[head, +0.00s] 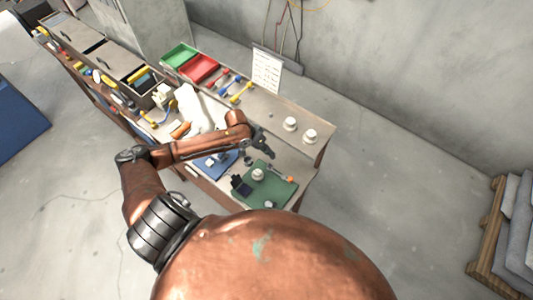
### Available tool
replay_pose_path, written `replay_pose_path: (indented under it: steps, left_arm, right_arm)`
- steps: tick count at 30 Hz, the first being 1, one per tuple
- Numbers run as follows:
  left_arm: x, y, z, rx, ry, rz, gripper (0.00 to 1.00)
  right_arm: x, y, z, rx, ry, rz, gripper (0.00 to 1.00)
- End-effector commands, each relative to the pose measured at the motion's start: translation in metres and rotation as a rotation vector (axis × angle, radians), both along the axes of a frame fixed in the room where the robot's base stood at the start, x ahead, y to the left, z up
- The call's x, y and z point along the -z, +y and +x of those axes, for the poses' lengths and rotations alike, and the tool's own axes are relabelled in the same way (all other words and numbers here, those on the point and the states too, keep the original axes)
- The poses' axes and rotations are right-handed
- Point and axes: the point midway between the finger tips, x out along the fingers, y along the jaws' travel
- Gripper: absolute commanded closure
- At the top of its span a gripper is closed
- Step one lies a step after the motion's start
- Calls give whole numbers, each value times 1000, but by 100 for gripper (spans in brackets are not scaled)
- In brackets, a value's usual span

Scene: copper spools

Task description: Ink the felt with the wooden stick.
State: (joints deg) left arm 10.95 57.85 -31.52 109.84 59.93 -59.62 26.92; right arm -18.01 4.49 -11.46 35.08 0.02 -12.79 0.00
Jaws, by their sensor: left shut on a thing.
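My left gripper (262,146) is above the workbench, just behind the green mat. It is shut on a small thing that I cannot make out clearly. On the green mat (272,191) stand a white spool-like piece (258,174) and a dark, open box-like item (240,186), which may hold the felt. A small orange-tipped item (288,179) lies at the mat's right side. I cannot clearly tell the wooden stick or the felt at this size. My right gripper is not in view.
A blue mat (214,164) lies left of the green one. Two white spools (290,124) stand at the bench's back right. Red (199,68) and green (180,55) trays and coloured tools lie further left. A white sheet (267,72) stands behind.

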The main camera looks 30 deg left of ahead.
Motion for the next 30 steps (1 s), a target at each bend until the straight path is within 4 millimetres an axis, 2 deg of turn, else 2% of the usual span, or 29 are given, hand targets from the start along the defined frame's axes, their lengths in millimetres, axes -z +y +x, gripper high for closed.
replay_pose_path:
  steps: [6, 12, 26, 30]
  left_arm:
    - [-21, -4, 4, 7, -2, -1, 100]
    - [-29, -6, 4, 11, -2, -1, 100]
    - [-29, -6, 4, 10, -1, -1, 100]
    - [-25, -13, 6, 13, -1, -5, 100]
  right_arm:
    - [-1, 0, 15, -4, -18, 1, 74]
    - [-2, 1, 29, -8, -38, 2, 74]
    - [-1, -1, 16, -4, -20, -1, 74]
    - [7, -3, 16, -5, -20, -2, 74]
